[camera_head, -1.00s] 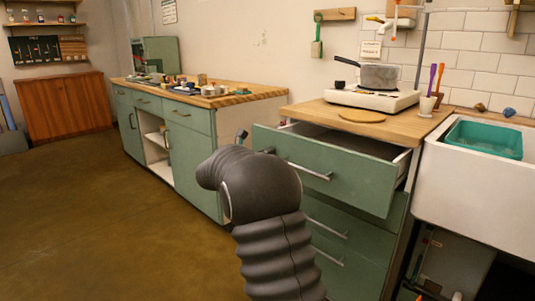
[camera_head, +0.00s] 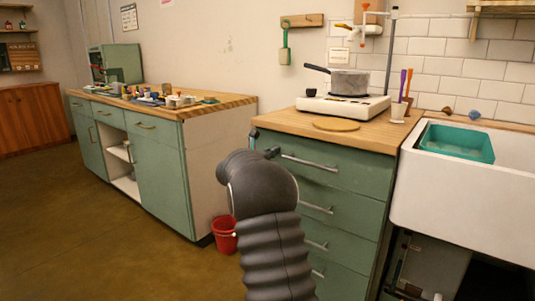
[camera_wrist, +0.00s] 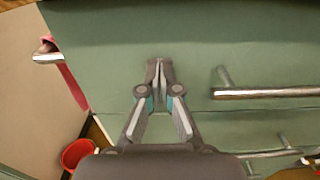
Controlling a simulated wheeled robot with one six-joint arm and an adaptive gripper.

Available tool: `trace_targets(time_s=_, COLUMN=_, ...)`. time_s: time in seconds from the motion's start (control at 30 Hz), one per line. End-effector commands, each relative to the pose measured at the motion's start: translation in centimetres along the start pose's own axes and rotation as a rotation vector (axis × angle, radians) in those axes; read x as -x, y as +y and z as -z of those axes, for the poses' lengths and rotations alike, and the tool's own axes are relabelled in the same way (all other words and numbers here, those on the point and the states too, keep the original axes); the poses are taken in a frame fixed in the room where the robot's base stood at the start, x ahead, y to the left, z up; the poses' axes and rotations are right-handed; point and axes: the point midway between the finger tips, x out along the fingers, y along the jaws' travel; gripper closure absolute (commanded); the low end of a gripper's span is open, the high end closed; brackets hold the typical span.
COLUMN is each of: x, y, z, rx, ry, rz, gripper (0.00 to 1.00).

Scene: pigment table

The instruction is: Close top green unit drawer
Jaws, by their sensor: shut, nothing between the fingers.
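The top drawer (camera_head: 345,171) of the green unit sits in line with the drawer fronts below it in the head view, with no gap visible at its top edge. Its bar handle (camera_head: 309,163) runs across the front, and shows at the right in the wrist view (camera_wrist: 268,92). My gripper (camera_wrist: 157,66) is shut and empty, its fingertips at the green drawer front (camera_wrist: 200,45), left of the handle. I cannot tell whether they touch it. In the head view my arm hides most of the gripper and the unit's lower left.
The unit's wooden top (camera_head: 375,134) bears a white hot plate (camera_head: 343,106) with a pot (camera_head: 349,83) and a round wooden board (camera_head: 336,125). A red bucket (camera_head: 223,234) stands on the floor left of my arm. A white sink (camera_head: 460,190) adjoins at the right.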

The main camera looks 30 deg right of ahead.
Motion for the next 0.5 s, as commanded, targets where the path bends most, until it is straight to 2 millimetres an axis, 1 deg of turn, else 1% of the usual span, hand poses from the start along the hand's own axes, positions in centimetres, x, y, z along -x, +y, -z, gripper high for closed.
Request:
trace_targets(time_s=0.1, x=-0.50, y=-0.36, z=-0.10, rx=0.000, ry=-0.002, rz=0.004, gripper=1.00)
trace_targets(time_s=0.3, x=-0.86, y=-0.75, z=-0.18, rx=-0.001, ry=-0.003, rz=0.011, gripper=1.00)
trace_targets(time_s=0.5, x=-0.74, y=-0.97, z=-0.23, rx=-0.001, ry=-0.004, rz=0.015, gripper=1.00)
